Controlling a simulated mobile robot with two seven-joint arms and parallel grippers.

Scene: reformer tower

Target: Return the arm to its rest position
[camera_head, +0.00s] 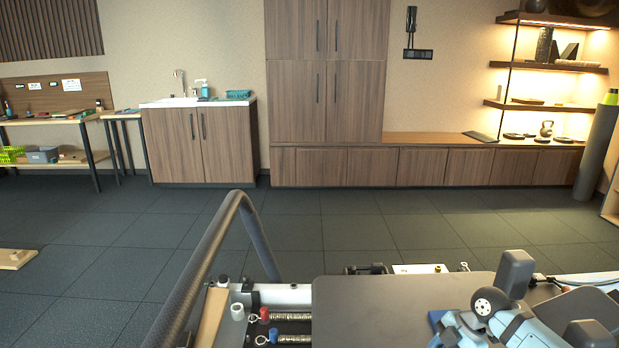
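Part of my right arm (530,328), light blue and white with a black round joint, reaches in at the bottom right. It is over the reformer's grey carriage pad (370,305) and bends down toward the lower edge of the picture. Its gripper does not show clearly; the arm runs out of the frame at the bottom. My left arm and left gripper are not in the picture. The carriage has two dark grey shoulder rests (515,272), close beside my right arm.
The reformer's padded foot bar (205,250) rises at left of the carriage. Springs (292,317) with red and blue ends lie between them. A sink cabinet (205,145), tall cupboards (325,120) and lit shelves (548,65) line the far wall.

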